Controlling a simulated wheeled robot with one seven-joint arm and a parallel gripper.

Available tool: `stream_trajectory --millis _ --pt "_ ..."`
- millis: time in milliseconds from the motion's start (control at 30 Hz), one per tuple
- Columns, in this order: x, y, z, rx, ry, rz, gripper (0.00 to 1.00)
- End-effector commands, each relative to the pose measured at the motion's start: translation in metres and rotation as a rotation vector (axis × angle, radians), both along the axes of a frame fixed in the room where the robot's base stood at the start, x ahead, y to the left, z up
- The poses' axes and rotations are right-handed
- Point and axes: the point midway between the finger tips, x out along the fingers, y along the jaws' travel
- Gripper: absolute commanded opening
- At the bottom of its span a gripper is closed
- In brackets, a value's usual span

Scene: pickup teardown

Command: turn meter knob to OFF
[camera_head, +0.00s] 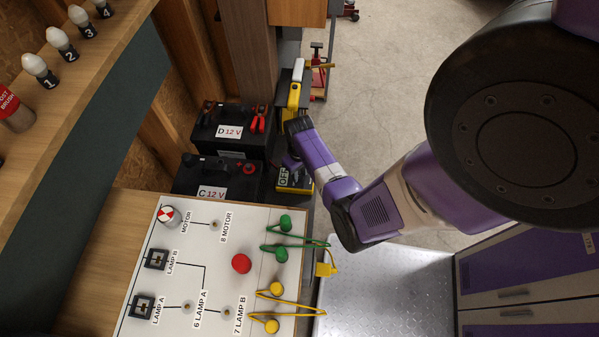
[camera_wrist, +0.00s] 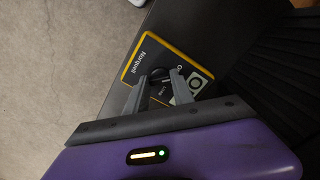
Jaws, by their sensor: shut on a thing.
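The meter (camera_wrist: 145,60), a dark panel with a yellow border and the name "Norquell", lies under my fingers in the wrist view. In the head view the yellow-edged meter (camera_head: 296,187) is partly covered by my arm, and "OFF" lettering shows on it. My gripper (camera_wrist: 160,80) is shut on the meter's dark knob (camera_wrist: 158,73), with one finger on each side. The knob is small and dark here, so its pointer direction cannot be told. In the head view my gripper's fingertips are hidden behind my purple wrist.
Battery C (camera_head: 200,178) and battery D (camera_head: 222,130) stand left of my wrist. A white lamp and motor panel (camera_head: 210,265) with green and yellow plugs is in front. A metal plate (camera_head: 385,295) lies to its right. Open floor (camera_head: 400,60) shows beyond.

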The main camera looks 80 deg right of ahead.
Motion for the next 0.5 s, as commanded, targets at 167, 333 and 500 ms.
stream_trajectory --millis 167,333,500 --pt "0.0003 -0.0008 0.0002 -0.002 -0.001 0.006 0.00" --pt "0.0004 -0.0009 0.0002 -0.002 -0.001 0.006 0.00" --pt "0.0004 -0.0008 0.0002 -0.002 -0.001 0.006 0.50"
